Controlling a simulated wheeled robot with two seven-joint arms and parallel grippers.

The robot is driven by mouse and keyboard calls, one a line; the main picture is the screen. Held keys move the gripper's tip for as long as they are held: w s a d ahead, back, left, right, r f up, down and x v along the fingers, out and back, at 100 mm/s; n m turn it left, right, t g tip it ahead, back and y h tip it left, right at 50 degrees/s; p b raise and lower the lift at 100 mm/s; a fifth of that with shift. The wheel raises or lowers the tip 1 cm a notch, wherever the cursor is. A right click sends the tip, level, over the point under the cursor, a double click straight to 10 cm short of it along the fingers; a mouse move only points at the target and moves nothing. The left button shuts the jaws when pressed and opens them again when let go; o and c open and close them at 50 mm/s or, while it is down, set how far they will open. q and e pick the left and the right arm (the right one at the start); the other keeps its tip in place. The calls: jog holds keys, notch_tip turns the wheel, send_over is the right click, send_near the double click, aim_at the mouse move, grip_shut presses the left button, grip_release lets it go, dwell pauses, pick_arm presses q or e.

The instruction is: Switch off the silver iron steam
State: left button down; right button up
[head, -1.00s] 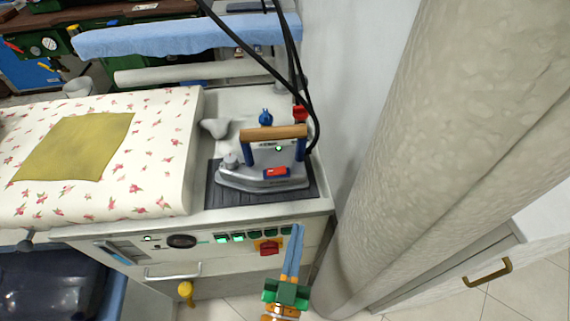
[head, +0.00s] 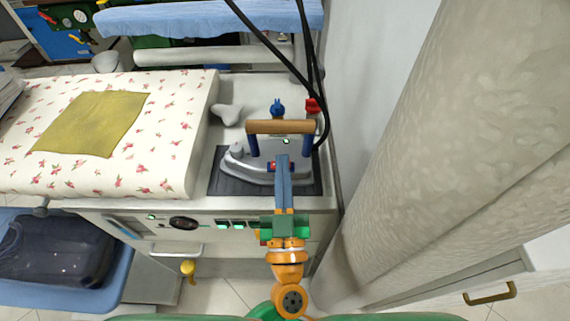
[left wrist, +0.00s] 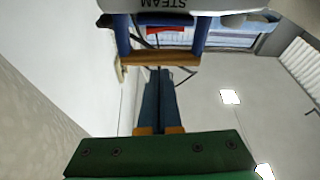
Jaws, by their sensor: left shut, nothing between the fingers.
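The silver iron (head: 240,168) stands on a dark ribbed rest pad (head: 226,187), with a wooden handle (head: 280,127) on blue posts. A small green light (head: 287,141) glows on it. Its red switch (head: 272,166) is partly hidden behind my fingertips. My left gripper (head: 282,158) is shut and empty, its blue-grey fingers pointing at the iron's front side. Whether they touch is not clear. The left wrist view shows the fingers (left wrist: 156,85) below the handle (left wrist: 160,58), and the iron's body (left wrist: 215,5) upside down with the word STEAM. My right gripper is not in view.
A floral ironing board with a mustard cloth (head: 92,124) lies to the left. Black cables (head: 300,60) hang behind the iron. A control panel with green buttons (head: 229,224) is below, partly behind my gripper.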

pick_arm(q)
jog(key=shift+x, duration=1.15)
notch_tip(320, 180, down, 3)
jog(key=shift+d+b, duration=0.2)
jog(key=shift+b, duration=0.45)
jog(key=shift+s+f, duration=0.1)
jog(key=shift+f, duration=0.45)
